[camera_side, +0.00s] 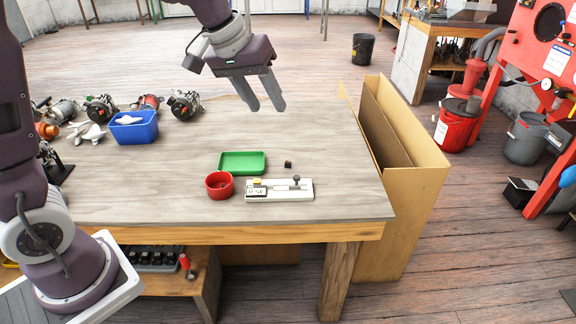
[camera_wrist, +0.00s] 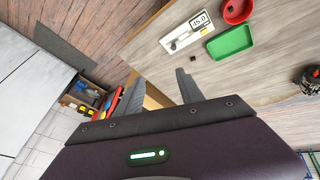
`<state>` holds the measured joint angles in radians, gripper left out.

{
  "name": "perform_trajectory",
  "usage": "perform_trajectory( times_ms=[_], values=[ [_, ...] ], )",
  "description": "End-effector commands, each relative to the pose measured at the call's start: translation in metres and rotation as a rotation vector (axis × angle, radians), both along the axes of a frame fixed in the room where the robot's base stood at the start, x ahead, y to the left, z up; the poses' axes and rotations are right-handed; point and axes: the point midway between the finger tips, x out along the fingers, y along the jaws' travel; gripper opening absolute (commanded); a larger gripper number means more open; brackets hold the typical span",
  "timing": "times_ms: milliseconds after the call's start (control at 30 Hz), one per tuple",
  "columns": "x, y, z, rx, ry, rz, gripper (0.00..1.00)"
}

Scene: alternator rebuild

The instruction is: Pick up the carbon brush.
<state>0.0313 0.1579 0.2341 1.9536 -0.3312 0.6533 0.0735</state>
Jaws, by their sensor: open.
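The carbon brush is a small dark block (camera_side: 288,164) lying on the wooden table (camera_side: 330,195), to the right of the green tray. In the wrist view it is a small dark spot (camera_wrist: 193,58) on the table top, beyond my fingers. My gripper (camera_side: 264,106) is open and empty. It hangs well above the table, toward its back edge, and is apart from the brush. In the wrist view both fingers of my gripper (camera_wrist: 158,88) show spread apart with nothing between them.
A green tray (camera_side: 243,163), a red bowl (camera_side: 219,185) and a white gauge with a display (camera_side: 279,190) are close to the brush. A blue bin (camera_side: 134,127) and several alternators (camera_side: 101,108) stand at the left. A tall cardboard box (camera_side: 412,165) is beside the table's right edge.

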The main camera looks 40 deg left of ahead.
Motion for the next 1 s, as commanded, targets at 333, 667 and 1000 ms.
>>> perform_trajectory(
  times_ms=[333,667,1000],
  values=[
    [0.158,0.096,-0.218,0.171,0.071,0.213,0.45],
    [0.176,0.112,-0.278,0.211,0.076,0.223,0.45],
    [0.191,0.117,-0.32,0.209,0.076,0.222,0.45]
  ],
)
